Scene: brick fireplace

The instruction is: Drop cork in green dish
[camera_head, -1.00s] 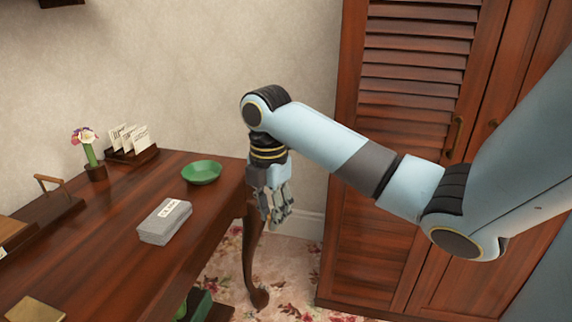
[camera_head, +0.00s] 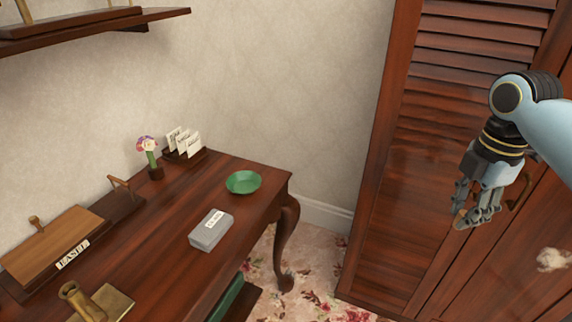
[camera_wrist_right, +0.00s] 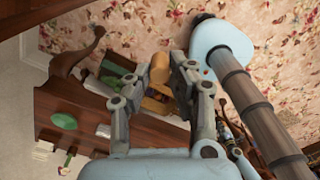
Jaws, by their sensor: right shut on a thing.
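The green dish (camera_head: 243,182) sits on the wooden desk near its back right corner. It also shows in the wrist view (camera_wrist_right: 64,120), at the left. My right gripper (camera_head: 467,221) is in the air in front of the louvred wardrobe, well to the right of the dish. It is shut on the cork, a small tan piece (camera_head: 459,219) between the fingertips. In the wrist view the cork (camera_wrist_right: 160,67) shows between the two fingers (camera_wrist_right: 160,76). My left gripper is not seen.
A grey box with a label (camera_head: 211,230) lies on the desk in front of the dish. A flower vase (camera_head: 155,172) and a card holder (camera_head: 185,153) stand behind left. The louvred wardrobe (camera_head: 440,150) is at the right. The desk around the dish is clear.

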